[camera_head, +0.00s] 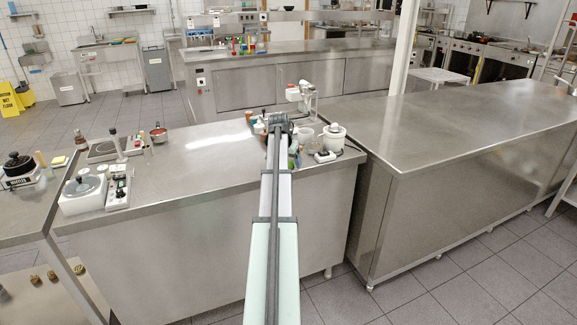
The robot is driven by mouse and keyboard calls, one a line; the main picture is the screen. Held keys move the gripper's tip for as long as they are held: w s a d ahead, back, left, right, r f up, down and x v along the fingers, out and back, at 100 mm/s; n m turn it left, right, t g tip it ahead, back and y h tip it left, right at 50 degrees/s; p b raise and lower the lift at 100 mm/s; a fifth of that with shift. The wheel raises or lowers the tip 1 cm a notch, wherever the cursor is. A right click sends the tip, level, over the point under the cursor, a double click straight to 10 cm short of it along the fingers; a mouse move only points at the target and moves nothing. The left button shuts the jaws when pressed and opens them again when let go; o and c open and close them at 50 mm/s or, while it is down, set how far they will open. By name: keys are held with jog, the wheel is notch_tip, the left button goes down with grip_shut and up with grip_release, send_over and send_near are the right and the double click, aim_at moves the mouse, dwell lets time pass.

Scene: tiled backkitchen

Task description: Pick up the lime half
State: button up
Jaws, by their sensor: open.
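My arm reaches away from the camera over the steel counter (200,165). My gripper (278,120) is at its far end, a small dark shape above a cluster of items at the counter's right part. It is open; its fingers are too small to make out. I cannot pick out the lime half. It may be hidden behind my arm or too small to tell among the clutter.
A white pot-like appliance (334,138) and a white stand-like device (302,97) are close to the right of my gripper. A white cooker (83,193) and a red pan (159,136) stand at left. The counter's middle is clear. A bare steel table (450,125) adjoins at right.

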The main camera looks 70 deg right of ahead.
aim_at(290, 161)
jog(key=shift+c, duration=0.4)
jog(key=c, duration=0.9)
notch_tip(290, 161, up, 9)
jog(key=shift+r, duration=0.1)
jog(key=shift+s+d+r, duration=0.1)
jog(key=shift+s+r, duration=0.1)
jog(key=shift+s, duration=0.05)
jog(key=s+d+r+m, duration=0.1)
jog(key=s+d, duration=0.3)
jog(key=d, duration=0.3)
jog(key=s+d+r+m+g, duration=0.1)
jog(key=s+d+r+m, duration=0.1)
jog(key=d, duration=0.6)
jog(key=s+d+r+m, duration=0.1)
jog(key=s+d, duration=0.4)
jog(key=d, duration=0.3)
jog(key=shift+s+d+r+m+g+y, duration=0.15)
jog(key=shift+s+r+m+g+y, duration=0.15)
jog(key=shift+s+a+f+m+g, duration=0.1)
jog(key=shift+s+a+m+g, duration=0.2)
jog(key=shift+m, duration=0.4)
